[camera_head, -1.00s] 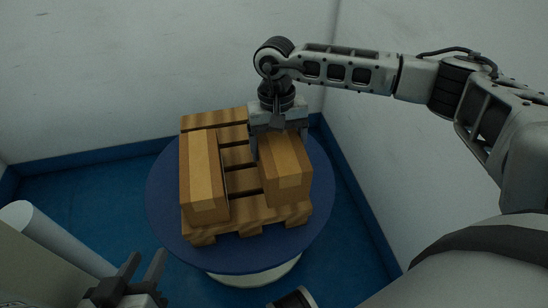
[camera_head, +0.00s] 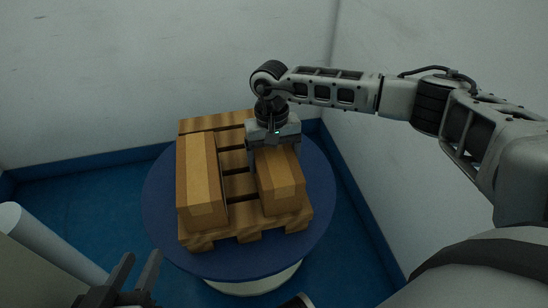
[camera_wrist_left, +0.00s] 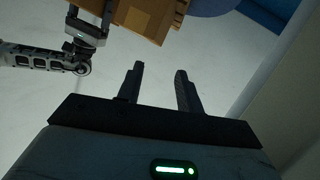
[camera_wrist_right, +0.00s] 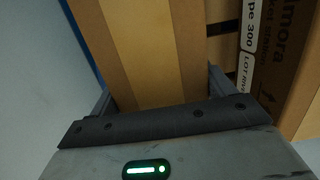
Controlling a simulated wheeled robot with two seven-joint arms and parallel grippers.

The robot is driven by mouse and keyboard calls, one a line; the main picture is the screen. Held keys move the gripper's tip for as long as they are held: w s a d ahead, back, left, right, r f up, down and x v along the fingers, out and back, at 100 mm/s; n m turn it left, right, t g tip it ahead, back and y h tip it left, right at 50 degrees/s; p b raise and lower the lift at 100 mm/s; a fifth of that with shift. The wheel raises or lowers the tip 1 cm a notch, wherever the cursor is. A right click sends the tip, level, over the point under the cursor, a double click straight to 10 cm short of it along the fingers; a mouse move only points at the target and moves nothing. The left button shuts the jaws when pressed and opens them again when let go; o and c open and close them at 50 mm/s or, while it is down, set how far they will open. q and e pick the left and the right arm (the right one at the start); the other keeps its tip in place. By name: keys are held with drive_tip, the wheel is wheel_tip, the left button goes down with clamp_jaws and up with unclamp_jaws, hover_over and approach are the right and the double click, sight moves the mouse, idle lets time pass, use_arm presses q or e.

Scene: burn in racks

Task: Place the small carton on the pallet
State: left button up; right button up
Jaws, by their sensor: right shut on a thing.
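The small brown carton (camera_head: 280,183) is at the right side of the wooden pallet (camera_head: 246,226), upright and roughly in line with the slats. Its base looks on or just above the pallet; I cannot tell which. My right gripper (camera_head: 274,156) is shut on the carton's far end from above. In the right wrist view the carton (camera_wrist_right: 140,50) lies between the fingers (camera_wrist_right: 160,88). My left gripper (camera_head: 144,270) is open and empty at the lower left, away from the pallet; its spread fingers show in the left wrist view (camera_wrist_left: 160,85).
A longer carton (camera_head: 201,180) stands on the pallet's left side, with a gap between the two. Its printed side shows in the right wrist view (camera_wrist_right: 285,60). The pallet rests on a round blue table (camera_head: 160,215). Walls (camera_head: 100,70) stand close behind and at right.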

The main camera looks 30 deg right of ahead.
drive_tip(key=o, duration=1.5)
drive_tip(key=shift+r+p, duration=0.35)
drive_tip(key=shift+r, duration=0.05)
drive_tip(key=r, duration=0.3)
drive_tip(key=w+r+p, duration=0.1)
drive_tip(key=r, duration=0.3)
drive_tip(key=r+p, duration=0.1)
drive_tip(key=r, duration=0.2)
drive_tip(key=shift+w+d+r, duration=0.2)
drive_tip(key=shift+w+r, duration=0.1)
drive_tip(key=shift+r, duration=0.45)
use_arm(q)
drive_tip(key=shift+w+a+f+g+y, duration=0.1)
drive_tip(key=shift+a+f+g+y, duration=0.2)
drive_tip(key=shift+f, duration=0.2)
drive_tip(key=shift+w+a+f+g+y, duration=0.1)
drive_tip(key=shift+a+f+g+y, duration=0.15)
drive_tip(key=shift+f, duration=0.2)
drive_tip(key=shift+s+d, duration=0.1)
drive_tip(key=shift+d, duration=0.15)
